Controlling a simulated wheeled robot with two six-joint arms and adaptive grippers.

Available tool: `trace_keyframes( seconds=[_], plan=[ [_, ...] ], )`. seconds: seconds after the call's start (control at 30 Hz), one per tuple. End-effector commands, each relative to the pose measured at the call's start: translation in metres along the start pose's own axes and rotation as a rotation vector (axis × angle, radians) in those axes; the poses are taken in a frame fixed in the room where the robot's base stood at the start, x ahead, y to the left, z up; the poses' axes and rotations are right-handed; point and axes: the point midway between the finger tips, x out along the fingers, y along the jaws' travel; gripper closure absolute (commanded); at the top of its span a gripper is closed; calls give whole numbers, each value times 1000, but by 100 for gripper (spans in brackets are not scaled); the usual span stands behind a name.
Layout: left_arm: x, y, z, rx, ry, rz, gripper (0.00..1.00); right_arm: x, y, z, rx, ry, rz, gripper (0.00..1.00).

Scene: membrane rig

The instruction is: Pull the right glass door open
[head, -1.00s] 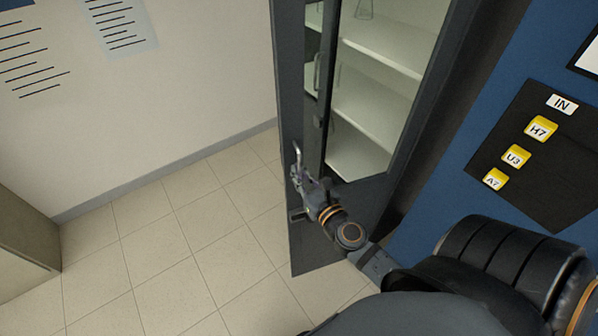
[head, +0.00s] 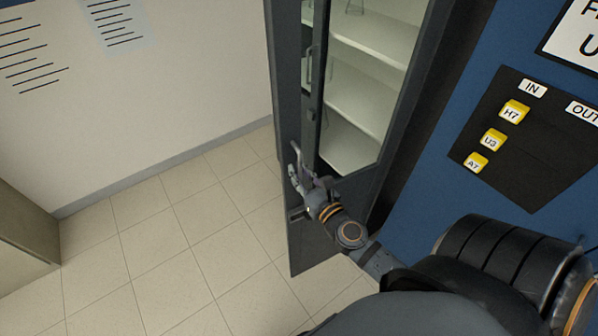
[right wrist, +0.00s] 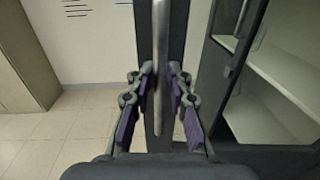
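The right glass door (head: 345,215) is a tall dark frame with a clear pane. It stands ajar, with its free edge on the left, away from the cabinet. Its handle (right wrist: 160,40) is a vertical grey metal bar on the dark frame in the right wrist view; its upper part also shows in the head view (head: 294,150). My right gripper (head: 303,172) is at this handle, near its lower end. In the wrist view my right gripper's purple-padded fingers (right wrist: 160,85) close in on both sides of the bar. My left gripper is out of view.
White shelves (head: 365,95) show behind the pane. A second dark frame with a handle (head: 308,65) is behind the door. A blue wall with a black label panel (head: 520,150) is at right. The tiled floor (head: 190,235) at left is clear; a beige cabinet (head: 25,235) stands far left.

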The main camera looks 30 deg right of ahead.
Motion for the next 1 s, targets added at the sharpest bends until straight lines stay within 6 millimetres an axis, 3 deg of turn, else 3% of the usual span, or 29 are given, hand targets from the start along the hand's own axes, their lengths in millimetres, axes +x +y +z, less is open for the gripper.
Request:
trace_keyframes(
  seconds=[0.07, 0.47, 0.57, 0.8, 1.0],
  plan=[
    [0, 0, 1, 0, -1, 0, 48, 0, 0, 0, 0, 1, 0, 67],
    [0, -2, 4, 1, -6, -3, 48, -8, -1, -3, -4, 7, -2, 67],
    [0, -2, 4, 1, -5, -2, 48, -23, 0, -3, -6, 9, -1, 67],
    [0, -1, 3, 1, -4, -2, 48, -81, 0, -4, -6, 11, 1, 67],
    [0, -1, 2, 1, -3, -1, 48, -112, 0, -2, -3, 6, 1, 67]
  ],
)
